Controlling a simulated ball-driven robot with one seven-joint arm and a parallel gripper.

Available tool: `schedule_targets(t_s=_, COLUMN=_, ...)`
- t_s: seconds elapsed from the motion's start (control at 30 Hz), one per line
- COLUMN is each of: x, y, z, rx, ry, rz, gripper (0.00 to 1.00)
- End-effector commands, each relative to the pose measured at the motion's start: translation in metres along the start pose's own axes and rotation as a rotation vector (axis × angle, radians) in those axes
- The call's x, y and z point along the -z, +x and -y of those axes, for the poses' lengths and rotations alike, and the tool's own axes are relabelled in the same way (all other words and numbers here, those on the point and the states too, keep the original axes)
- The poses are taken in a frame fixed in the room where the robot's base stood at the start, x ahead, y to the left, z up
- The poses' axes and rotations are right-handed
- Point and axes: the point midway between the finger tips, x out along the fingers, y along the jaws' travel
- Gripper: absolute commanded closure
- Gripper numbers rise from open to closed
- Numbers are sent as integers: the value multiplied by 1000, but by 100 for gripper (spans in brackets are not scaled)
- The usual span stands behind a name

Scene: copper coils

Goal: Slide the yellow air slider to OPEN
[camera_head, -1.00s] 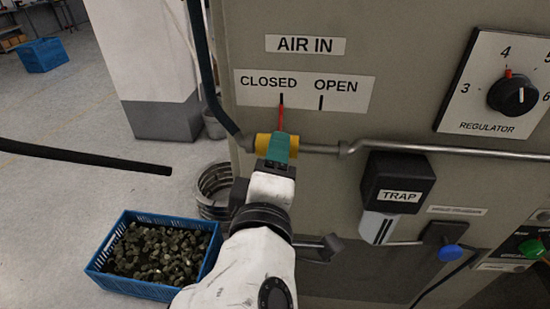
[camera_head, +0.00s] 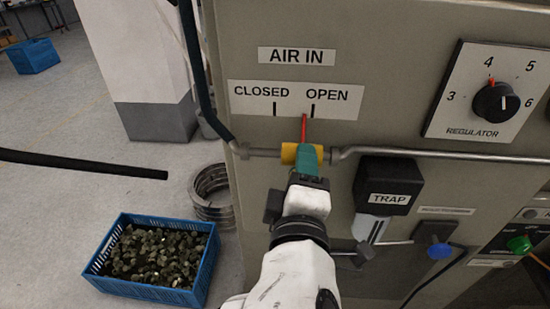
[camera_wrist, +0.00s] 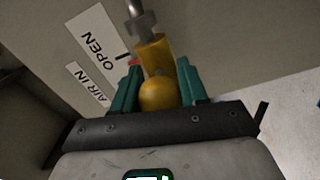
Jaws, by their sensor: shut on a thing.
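The yellow air slider (camera_head: 289,153) sits on the grey horizontal pipe under the CLOSED/OPEN label (camera_head: 296,99). Its red pointer (camera_head: 304,128) stands just left of the OPEN mark (camera_head: 313,110), well right of the CLOSED mark. My gripper (camera_head: 308,158) is shut on the slider and hides part of it. In the wrist view the yellow slider (camera_wrist: 158,88) lies between the two green fingers of my gripper (camera_wrist: 157,88), and the OPEN label (camera_wrist: 101,53) shows at the upper left.
The black TRAP unit (camera_head: 388,185) hangs just right of my gripper, below the pipe (camera_head: 420,153). A regulator dial (camera_head: 494,102) is on the panel at right. A blue crate of dark pieces (camera_head: 94,274) and metal coils (camera_head: 212,190) stand on the floor at left.

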Motion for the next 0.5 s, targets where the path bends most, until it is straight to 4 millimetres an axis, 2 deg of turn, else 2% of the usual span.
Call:
schedule_targets(t_s=0.03, x=-10, y=0, z=-3, rx=3, ry=4, rz=7, gripper=100)
schedule_targets(t_s=0.1, x=-15, y=0, z=-3, rx=4, ry=4, rz=6, gripper=100)
schedule_targets(t_s=0.43, x=-19, y=1, z=-2, rx=2, ry=5, rz=7, gripper=100)
schedule_targets(t_s=0.47, x=-19, y=1, z=-2, rx=2, ry=5, rz=8, gripper=55)
schedule_targets(t_s=0.5, x=-19, y=1, z=-2, rx=2, ry=5, rz=8, gripper=51)
